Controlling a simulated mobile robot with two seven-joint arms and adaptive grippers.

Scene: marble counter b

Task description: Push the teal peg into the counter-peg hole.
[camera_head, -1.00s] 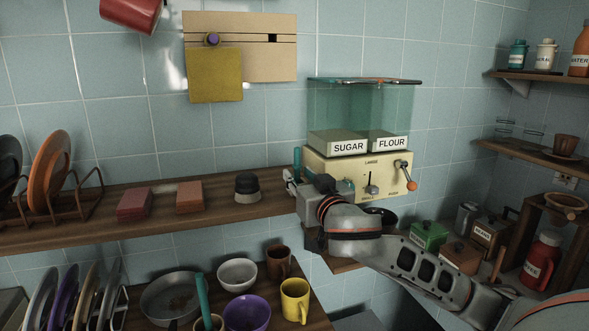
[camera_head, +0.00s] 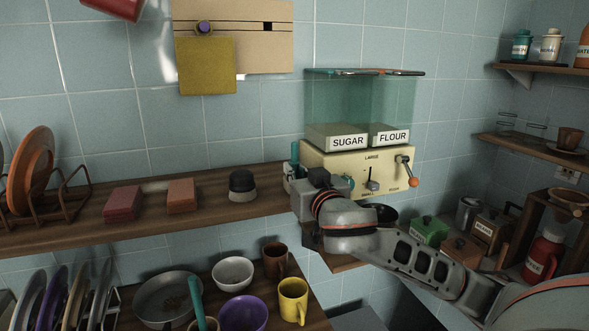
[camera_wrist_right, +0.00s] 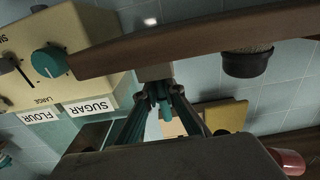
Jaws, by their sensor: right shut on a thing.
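A light wooden board (camera_head: 277,57) hangs on the tiled wall, with a dark square hole (camera_head: 268,26) on its right side. A round purple peg (camera_head: 204,27) sits at its left, above a hanging yellow cloth (camera_head: 207,66). My right gripper (camera_head: 291,178) is beside the front left of the sugar and flour dispenser, below and apart from the board. It is shut on the teal peg (camera_head: 295,152), which stands up past the fingers. In the right wrist view the teal peg (camera_wrist_right: 164,107) shows between the fingers. Its far end is partly hidden. My left gripper is out of view.
The dispenser (camera_head: 325,161) stands close to the right gripper. Bowls and mugs stand below. The wall between shelf and board is clear.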

